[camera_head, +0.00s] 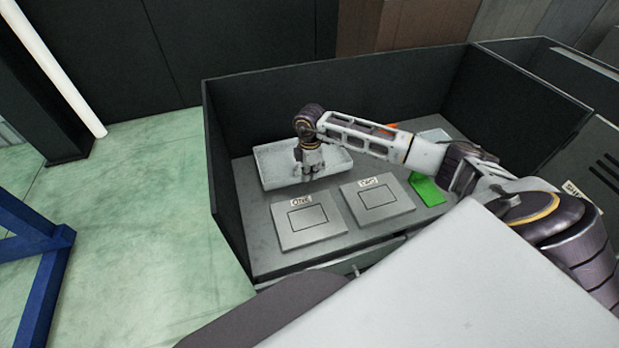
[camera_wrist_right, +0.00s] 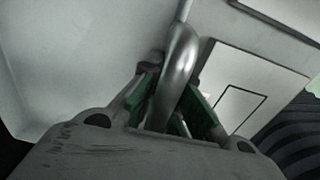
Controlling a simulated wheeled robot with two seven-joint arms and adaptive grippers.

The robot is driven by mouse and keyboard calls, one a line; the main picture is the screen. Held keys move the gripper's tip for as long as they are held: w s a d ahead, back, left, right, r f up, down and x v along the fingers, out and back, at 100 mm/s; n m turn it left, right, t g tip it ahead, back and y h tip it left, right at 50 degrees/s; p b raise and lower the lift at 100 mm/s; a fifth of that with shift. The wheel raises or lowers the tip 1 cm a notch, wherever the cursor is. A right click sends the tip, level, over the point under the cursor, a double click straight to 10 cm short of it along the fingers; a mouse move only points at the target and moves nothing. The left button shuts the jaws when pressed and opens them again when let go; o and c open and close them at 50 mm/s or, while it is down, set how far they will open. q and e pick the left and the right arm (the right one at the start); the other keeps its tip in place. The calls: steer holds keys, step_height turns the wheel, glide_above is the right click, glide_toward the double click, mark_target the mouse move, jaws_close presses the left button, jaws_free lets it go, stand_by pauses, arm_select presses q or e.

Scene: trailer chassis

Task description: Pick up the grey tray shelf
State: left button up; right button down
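The grey tray shelf (camera_head: 275,163) is a shallow light-grey tray lying at the back left of the dark work surface. My right gripper (camera_head: 310,172) reaches down into it from above. In the right wrist view, a curved metal handle (camera_wrist_right: 180,62) stands between the green-padded fingers of my right gripper (camera_wrist_right: 174,92). The pads appear to close on the handle from both sides; their lower contact is partly hidden by the gripper body. The tray's pale surface (camera_wrist_right: 80,50) fills the left of that view. The tray appears to rest flat. My left gripper is not in view.
Two grey plates, labelled ONE (camera_head: 309,224) and TWO (camera_head: 377,199), lie in front of the tray. A green piece (camera_head: 427,189) lies to their right. Dark walls (camera_head: 223,200) enclose the surface at left, back and right. Green floor is open at left, beside a blue frame (camera_head: 40,250).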

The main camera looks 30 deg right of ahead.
step_height(320, 180, up, 6)
steer(key=shift+f, duration=0.1)
steer(key=shift+r+b, duration=0.3)
steer(key=shift+r, duration=0.4)
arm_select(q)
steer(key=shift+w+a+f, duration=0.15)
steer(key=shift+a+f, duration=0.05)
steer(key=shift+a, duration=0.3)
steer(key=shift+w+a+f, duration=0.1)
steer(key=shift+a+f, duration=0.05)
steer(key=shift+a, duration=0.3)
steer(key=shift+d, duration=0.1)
